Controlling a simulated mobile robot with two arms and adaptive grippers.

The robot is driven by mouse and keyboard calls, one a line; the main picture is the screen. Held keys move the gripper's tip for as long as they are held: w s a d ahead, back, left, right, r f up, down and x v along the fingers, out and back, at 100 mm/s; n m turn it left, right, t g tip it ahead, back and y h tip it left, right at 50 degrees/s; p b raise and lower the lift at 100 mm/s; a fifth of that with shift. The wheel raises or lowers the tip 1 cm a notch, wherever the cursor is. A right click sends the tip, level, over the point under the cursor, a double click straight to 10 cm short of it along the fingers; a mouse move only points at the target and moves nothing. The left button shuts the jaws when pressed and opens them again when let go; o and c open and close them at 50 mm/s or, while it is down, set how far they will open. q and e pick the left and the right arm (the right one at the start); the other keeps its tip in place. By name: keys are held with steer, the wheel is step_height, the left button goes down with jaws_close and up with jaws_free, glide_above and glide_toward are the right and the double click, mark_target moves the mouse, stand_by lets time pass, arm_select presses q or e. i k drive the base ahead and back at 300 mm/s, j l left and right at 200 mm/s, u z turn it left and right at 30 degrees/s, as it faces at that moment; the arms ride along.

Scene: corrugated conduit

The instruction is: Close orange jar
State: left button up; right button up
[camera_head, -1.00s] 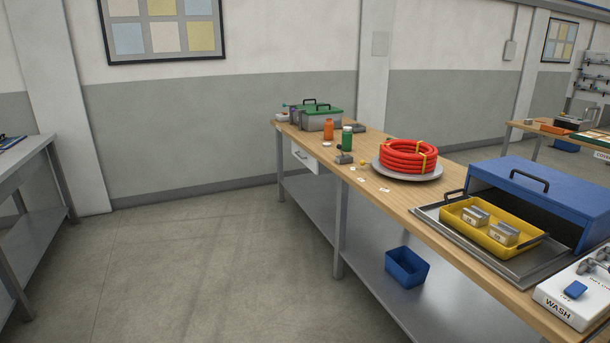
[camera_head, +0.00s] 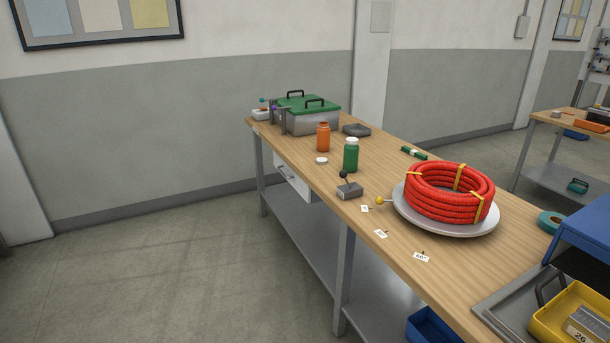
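An orange jar (camera_head: 323,138) stands upright on the wooden workbench, in front of a grey box with green lids. Its top looks open, with no lid on it. A small white round lid (camera_head: 321,161) lies flat on the bench just in front of the jar. A green jar (camera_head: 351,156) with a white cap stands to the right of the orange one. Neither of my grippers shows in the head view.
The workbench (camera_head: 395,158) also bears a grey lever block (camera_head: 349,190), a red conduit coil (camera_head: 447,193) on a round grey plate, and small labels. A grey box with green lids (camera_head: 309,117) stands behind. Open floor (camera_head: 180,270) lies left of the bench.

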mark_target(323, 131)
steer(key=i+j+z, duration=0.15)
steer(key=i, duration=0.35)
steer(key=z, duration=0.4)
steer(key=i+j+z, duration=0.6)
steer(key=j, duration=0.15)
steer(key=i+j+z, duration=0.3)
steer(key=j, duration=0.2)
steer(key=i+j, duration=0.15)
steer(key=j, duration=0.25)
steer(key=i+j, duration=0.15)
steer(key=j, duration=0.2)
steer(key=i+j, duration=0.15)
steer(key=j, duration=0.25)
steer(key=i+j, duration=0.15)
steer(key=j, duration=0.25)
